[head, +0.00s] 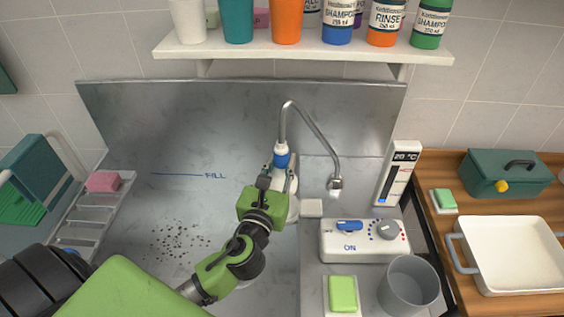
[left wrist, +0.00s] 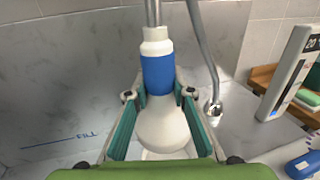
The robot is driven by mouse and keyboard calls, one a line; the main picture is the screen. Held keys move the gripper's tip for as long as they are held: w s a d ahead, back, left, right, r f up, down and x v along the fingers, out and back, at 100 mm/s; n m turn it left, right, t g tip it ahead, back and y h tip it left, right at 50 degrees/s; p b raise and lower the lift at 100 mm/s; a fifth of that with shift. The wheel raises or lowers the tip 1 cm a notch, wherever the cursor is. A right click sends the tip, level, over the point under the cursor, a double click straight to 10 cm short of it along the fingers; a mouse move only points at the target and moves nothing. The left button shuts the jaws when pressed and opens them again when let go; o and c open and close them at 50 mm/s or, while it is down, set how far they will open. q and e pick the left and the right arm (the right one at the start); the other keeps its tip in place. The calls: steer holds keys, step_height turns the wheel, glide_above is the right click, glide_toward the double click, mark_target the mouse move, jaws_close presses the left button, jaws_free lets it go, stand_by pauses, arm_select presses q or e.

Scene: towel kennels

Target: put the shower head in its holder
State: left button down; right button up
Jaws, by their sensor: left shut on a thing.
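The shower head has a white bulb, a blue grip band (head: 282,160) and a white collar. In the left wrist view the shower head (left wrist: 164,122) is upright, bulb down, between the teal fingers. My left gripper (head: 279,180) is shut on it, above the grey metal surface; it also shows in the left wrist view (left wrist: 160,95). A metal hose (head: 289,104) rises from the collar, arches over and comes down to a chrome fitting (head: 335,184) at the right. I cannot tell which part is the holder. My right gripper is not in view.
A white control box (head: 364,241), a green soap (head: 343,294) and a grey cup (head: 408,285) stand at the right. A thermometer panel (head: 398,172) stands behind. A bottle shelf (head: 303,47) hangs above.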

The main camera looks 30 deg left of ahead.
mark_target(282, 180)
arm_select(q)
steer(key=shift+f+b, duration=3.1)
steer(key=shift+b, duration=0.1)
steer(key=shift+f+b, duration=0.9)
steer(key=shift+f, duration=0.6)
steer(key=shift+f, duration=0.35)
steer(key=c, duration=1.7)
jaws_free()
steer(key=shift+f, duration=0.15)
steer(key=v, duration=1.2)
steer(key=shift+d, duration=0.1)
